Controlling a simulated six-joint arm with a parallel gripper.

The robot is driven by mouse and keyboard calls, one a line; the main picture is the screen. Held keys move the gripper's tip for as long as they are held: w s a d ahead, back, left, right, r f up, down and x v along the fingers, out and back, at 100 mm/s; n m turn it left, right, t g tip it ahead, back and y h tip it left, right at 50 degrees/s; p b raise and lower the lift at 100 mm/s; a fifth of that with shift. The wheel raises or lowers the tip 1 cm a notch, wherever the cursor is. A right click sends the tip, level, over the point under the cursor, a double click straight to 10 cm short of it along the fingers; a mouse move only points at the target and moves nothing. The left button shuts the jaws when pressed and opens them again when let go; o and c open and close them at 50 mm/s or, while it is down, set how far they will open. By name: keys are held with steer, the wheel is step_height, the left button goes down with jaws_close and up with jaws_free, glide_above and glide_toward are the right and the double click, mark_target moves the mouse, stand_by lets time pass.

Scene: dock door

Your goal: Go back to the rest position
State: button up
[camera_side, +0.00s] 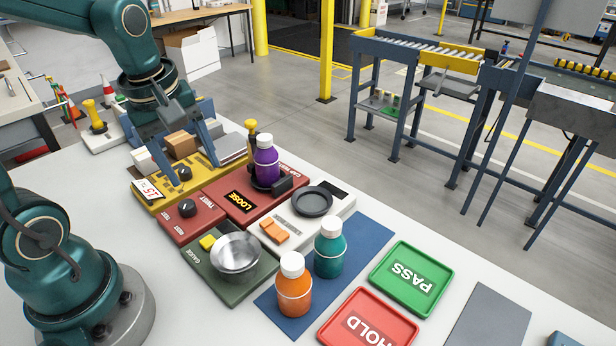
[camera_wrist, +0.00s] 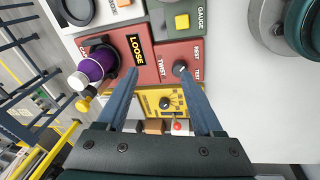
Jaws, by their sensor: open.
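My gripper (camera_side: 181,150) is open and empty, with its two blue fingers apart above the yellow panel (camera_side: 207,182). In the wrist view the gripper (camera_wrist: 163,80) has its fingers spread on either side of the yellow panel's dark knob (camera_wrist: 165,103), with nothing between the tips. The red twist station (camera_side: 236,207) stands beside the yellow panel. It shows a LOOSE display (camera_side: 242,201), and a purple bottle with a white cap (camera_side: 265,162) stands upright on it. A red panel's dark knob (camera_side: 187,208) is near my gripper.
A green gauge base holds a metal bowl (camera_side: 236,257). An orange bottle (camera_side: 294,290) and a teal bottle (camera_side: 329,250) stand on a blue mat (camera_side: 372,232). A green PASS tray (camera_side: 412,279) and a red HOLD tray (camera_side: 369,322) lie to the right.

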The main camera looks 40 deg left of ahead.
steer(key=s+d+r+m+t, duration=0.3)
steer(key=s+d+m, duration=0.2)
steer(key=m, duration=0.9)
steer(key=d, duration=0.2)
steer(key=shift+s+d+m+t+h, duration=0.15)
steer(key=shift+d+m+t+h, duration=0.15)
steer(key=shift+d+m+h, duration=0.1)
